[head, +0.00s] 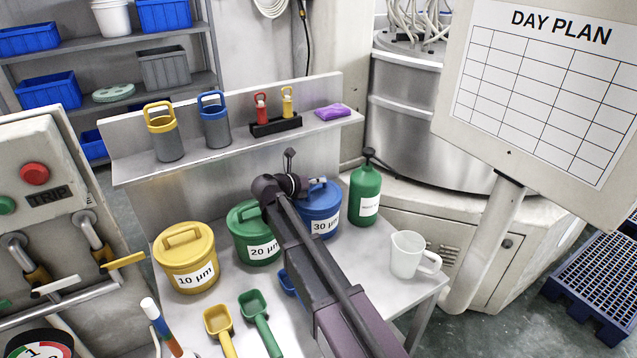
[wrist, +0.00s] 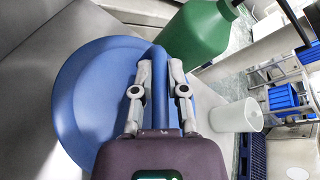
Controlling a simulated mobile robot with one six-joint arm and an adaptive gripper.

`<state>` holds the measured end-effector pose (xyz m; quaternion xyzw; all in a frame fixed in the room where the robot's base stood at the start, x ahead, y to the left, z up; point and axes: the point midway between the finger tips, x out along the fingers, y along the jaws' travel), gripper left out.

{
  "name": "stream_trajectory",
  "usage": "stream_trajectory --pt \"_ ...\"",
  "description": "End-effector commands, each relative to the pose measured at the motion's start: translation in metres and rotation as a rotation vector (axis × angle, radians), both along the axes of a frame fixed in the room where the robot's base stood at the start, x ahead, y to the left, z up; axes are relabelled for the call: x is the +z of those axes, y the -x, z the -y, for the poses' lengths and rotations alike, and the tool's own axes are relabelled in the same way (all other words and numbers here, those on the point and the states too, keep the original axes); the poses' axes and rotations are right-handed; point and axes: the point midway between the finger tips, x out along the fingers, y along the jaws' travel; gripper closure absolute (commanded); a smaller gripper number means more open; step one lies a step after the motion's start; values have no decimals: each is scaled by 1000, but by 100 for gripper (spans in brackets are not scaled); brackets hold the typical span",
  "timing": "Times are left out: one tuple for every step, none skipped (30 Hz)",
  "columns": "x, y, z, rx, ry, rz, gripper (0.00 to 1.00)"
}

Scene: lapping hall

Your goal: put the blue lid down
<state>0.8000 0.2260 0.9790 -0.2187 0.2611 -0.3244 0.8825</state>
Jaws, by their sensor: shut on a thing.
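The blue lid (wrist: 95,95) is a round disc with an arched handle; it fills the left half of the wrist view. My gripper (wrist: 165,72) is shut on the handle, one finger on each side. In the head view, the blue lid (head: 324,194) is at the top of the blue tub (head: 325,226) labelled 30 µm. My gripper (head: 303,184) is there at the handle, and my arm hides the tub's left part. I cannot tell whether the lid rests on the rim or is just above it.
The green 20 µm tub (head: 254,240) is close on the left, with the yellow 10 µm tub (head: 186,262) beyond. A green bottle (head: 365,194) stands close on the right. A clear jug (head: 408,256) and scoops (head: 257,318) are nearer. A shelf (head: 222,147) runs behind.

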Motion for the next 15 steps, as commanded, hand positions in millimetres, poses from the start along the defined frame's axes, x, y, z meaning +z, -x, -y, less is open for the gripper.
stream_trajectory --pt "-2 0 0 0 0 0 100" --pt "-3 0 0 0 0 0 100" --pt "-4 0 0 0 0 0 100" --pt "-3 0 0 0 0 0 76" --pt "-2 0 0 0 0 0 67" --pt "-2 0 0 0 0 0 55" --pt "-2 0 0 0 0 0 47" --pt "-2 0 0 0 0 0 47" --pt "-2 0 0 0 0 0 47" --pt "-2 0 0 0 0 0 47" --pt "-2 0 0 0 0 0 47" --pt "-2 0 0 0 0 0 47" --pt "-2 0 0 0 0 0 47" --pt "-2 0 0 0 0 0 47" --pt "-2 0 0 0 0 0 47"
